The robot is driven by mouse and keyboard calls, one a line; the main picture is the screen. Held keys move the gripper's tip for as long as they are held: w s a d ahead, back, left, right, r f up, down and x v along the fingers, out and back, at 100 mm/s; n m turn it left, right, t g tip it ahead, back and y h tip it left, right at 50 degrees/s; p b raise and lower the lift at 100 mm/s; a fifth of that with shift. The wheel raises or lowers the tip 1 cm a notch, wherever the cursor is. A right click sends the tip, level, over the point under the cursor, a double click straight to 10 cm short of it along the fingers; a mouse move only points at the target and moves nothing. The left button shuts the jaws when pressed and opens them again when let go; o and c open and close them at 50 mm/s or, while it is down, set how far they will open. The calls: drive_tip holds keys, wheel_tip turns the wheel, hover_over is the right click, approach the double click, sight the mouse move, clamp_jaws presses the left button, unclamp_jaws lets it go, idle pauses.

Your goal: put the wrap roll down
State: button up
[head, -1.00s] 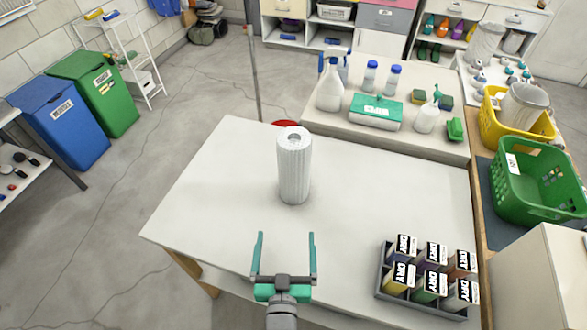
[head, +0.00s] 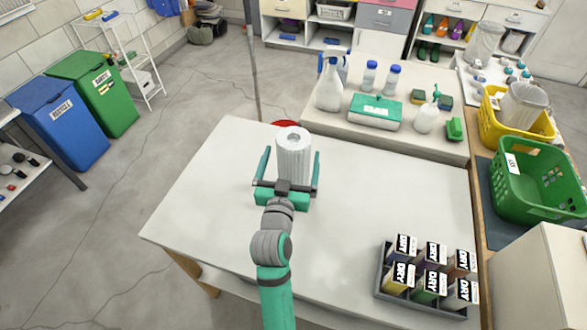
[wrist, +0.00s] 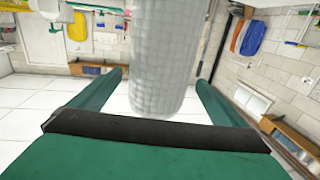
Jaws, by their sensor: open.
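The wrap roll (head: 294,155) is a white, ribbed cylinder standing upright on the white table (head: 215,190). My gripper (head: 290,162) is open, with one green finger on each side of the roll. In the wrist view the roll (wrist: 163,60) stands between the two fingers (wrist: 160,85), with a visible gap to each. The roll's lower part is hidden behind my gripper in the head view.
A caddy (head: 379,285) of several labelled boxes sits at the table's front right. Behind is a raised surface with spray bottles (head: 330,85) and a green-and-white box (head: 375,112). A green basket (head: 540,210) stands at the right. The table's left side is clear.

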drive_tip(key=w, duration=0.3)
drive_tip(key=w+d, duration=0.1)
drive_tip(key=w, duration=0.2)
drive_tip(key=shift+w+d+r, duration=0.1)
drive_tip(key=shift+w+d, duration=0.05)
drive_tip(key=shift+w, duration=0.1)
drive_tip(key=shift+s, duration=0.1)
drive_tip(key=c, duration=1.7)
